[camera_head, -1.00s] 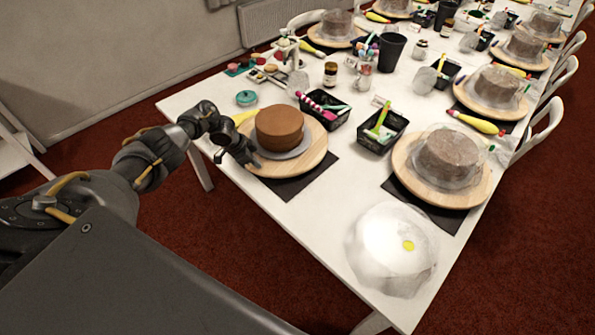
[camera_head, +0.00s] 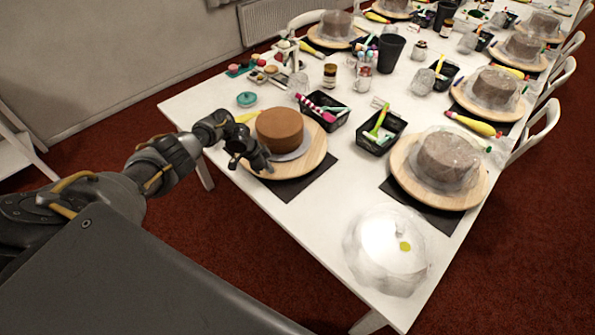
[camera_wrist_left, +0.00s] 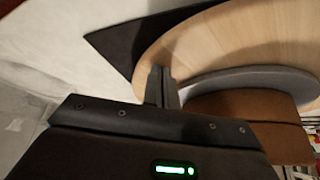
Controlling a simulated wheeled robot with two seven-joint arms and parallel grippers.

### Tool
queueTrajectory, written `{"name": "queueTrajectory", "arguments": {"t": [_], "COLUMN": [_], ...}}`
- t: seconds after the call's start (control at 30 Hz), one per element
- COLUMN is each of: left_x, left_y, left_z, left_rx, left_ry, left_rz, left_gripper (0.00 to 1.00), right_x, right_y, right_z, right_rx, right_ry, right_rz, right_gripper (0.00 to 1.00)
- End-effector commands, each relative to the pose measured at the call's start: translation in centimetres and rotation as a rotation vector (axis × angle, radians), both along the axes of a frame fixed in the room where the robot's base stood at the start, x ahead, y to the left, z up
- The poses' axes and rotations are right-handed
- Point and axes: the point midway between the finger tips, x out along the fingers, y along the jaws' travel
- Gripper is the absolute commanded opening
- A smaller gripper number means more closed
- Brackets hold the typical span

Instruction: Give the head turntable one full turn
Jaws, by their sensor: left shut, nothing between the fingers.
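The head turntable (camera_head: 314,157) is a round wooden disc at the near left end of the table, on a black mat (camera_head: 322,178). A brown cake (camera_head: 279,130) stands on a grey board (camera_head: 304,146) on top of it. My left gripper (camera_head: 262,168) is shut and empty at the turntable's left near edge, beside the cake. In the left wrist view its fingers (camera_wrist_left: 162,86) reach the wooden disc (camera_wrist_left: 235,40), close to the grey board (camera_wrist_left: 255,76). I cannot tell whether they touch the wood. My right gripper is not in view.
A second turntable (camera_head: 470,192) with a wrapped cake stands to the right. A clear dome (camera_head: 375,265) sits at the near corner. Black trays (camera_head: 335,122) of tools and a teal lidded pot (camera_head: 246,99) stand behind. Bare table lies in front of the mat.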

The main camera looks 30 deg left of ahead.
Motion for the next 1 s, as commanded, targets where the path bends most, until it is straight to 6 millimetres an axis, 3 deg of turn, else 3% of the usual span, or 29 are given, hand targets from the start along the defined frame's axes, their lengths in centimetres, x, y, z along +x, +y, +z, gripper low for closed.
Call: {"name": "queueTrajectory", "arguments": {"t": [0.27,1.0], "left_x": [0.2,2.1], "left_y": [-0.3,-4.5], "left_z": [0.0,0.0], "left_rx": [-0.001,-0.001], "left_ry": [0.0,-0.001], "left_rz": [0.0,0.0], "left_gripper": [0.0,0.0], "right_x": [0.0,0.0], "right_y": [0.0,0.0], "right_z": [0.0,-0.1], "right_rx": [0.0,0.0], "right_ry": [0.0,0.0], "right_rz": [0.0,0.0], "right_gripper": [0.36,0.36]}}
